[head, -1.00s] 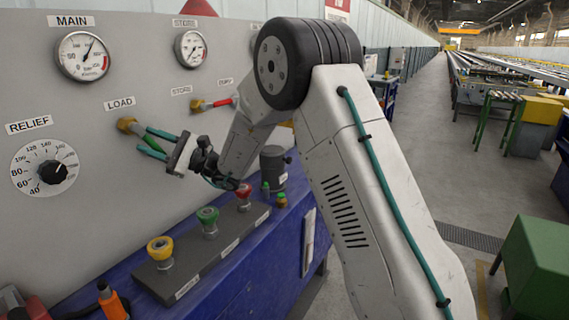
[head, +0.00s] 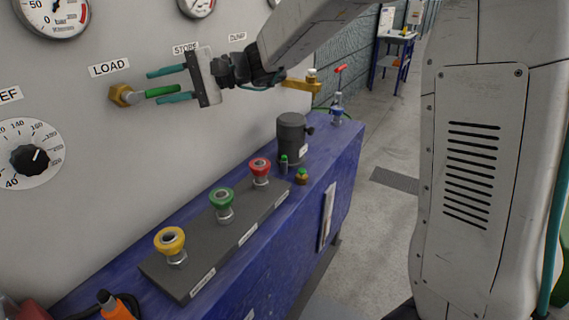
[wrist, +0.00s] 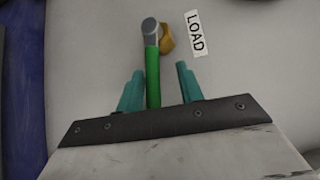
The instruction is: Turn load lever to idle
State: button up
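The load lever has a green handle (head: 162,91) on a brass fitting (head: 121,96) on the grey panel, just below the LOAD label (head: 109,67). Its handle points right, away from the fitting, in the head view. My gripper (head: 154,87) is open, with one teal finger above the handle and one below it. In the wrist view the green handle (wrist: 153,78) lies between the two fingers of the gripper (wrist: 159,69). It is close to the left finger, with a clear gap to the right finger. Contact with the left finger cannot be told.
The relief dial (head: 29,160) is left of the lever. Yellow, green and red push buttons (head: 222,201) stand on a dark strip on the blue bench below. The STORE label (head: 185,48) is partly behind my gripper. A dark grey cylinder (head: 292,138) stands on the bench.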

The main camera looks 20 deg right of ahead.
jog(key=w+f+v, duration=0.1)
jog(key=v, duration=0.5)
jog(key=s+d+f+n+g+h, duration=0.1)
jog(key=s+d+f+h, duration=0.1)
jog(key=s, duration=0.7)
jog(key=s+d+f+n+g+h, duration=0.1)
jog(key=s+d+f+h, duration=0.2)
jog(key=s, duration=0.5)
jog(key=s+d+f+n+h, duration=0.1)
jog(key=s+d+h, duration=0.3)
jog(key=s, duration=0.5)
jog(key=shift+s+f+g+h, duration=0.3)
jog(key=shift+f+g+h, duration=0.1)
jog(key=shift+f+h, duration=0.35)
jog(key=shift+r, duration=0.1)
